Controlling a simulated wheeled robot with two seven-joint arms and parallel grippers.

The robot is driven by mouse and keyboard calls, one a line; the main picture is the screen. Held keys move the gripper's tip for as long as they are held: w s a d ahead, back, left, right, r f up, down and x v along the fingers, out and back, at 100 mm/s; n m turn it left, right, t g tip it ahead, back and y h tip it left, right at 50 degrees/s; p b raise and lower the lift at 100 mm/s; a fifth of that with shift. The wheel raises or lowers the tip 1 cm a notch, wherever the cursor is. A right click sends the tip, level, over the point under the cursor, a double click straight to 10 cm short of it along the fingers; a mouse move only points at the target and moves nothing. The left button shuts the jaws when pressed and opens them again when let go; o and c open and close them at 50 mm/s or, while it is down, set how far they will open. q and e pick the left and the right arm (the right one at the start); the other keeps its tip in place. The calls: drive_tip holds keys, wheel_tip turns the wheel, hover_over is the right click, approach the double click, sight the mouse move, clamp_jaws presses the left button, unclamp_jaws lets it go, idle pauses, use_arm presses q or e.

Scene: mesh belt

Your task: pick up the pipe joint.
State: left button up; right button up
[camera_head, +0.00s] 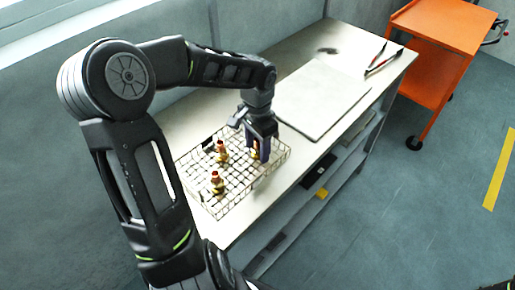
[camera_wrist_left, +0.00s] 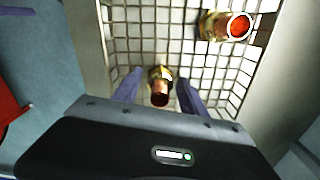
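Brass and copper pipe joints stand in a wire mesh basket (camera_head: 232,196) on the bench. One pipe joint (camera_head: 221,153) is near the middle and another pipe joint (camera_head: 216,184) is nearer the front left. My left gripper (camera_head: 261,152) points down into the right part of the basket. In the left wrist view, a pipe joint (camera_wrist_left: 160,88) stands between its two spread fingers (camera_wrist_left: 160,78), with gaps visible on both sides. Another pipe joint (camera_wrist_left: 225,26) shows at the upper right there. My right gripper is not seen.
The pale bench (camera_head: 306,50) carries a flat light board (camera_head: 322,98) and two pen-like tools (camera_head: 378,60) behind the basket. Shelves lie under the bench. An orange cart (camera_head: 440,28) stands at the upper right. The basket's wire walls surround the gripper.

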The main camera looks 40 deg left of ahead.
use_arm(q)
clamp_jaws()
idle(0.3)
idle(0.3)
wheel_tip(320, 180, up, 10)
drive_tip(key=shift+r+b, duration=0.1)
drive_tip(key=shift+b, duration=0.35)
idle(0.4)
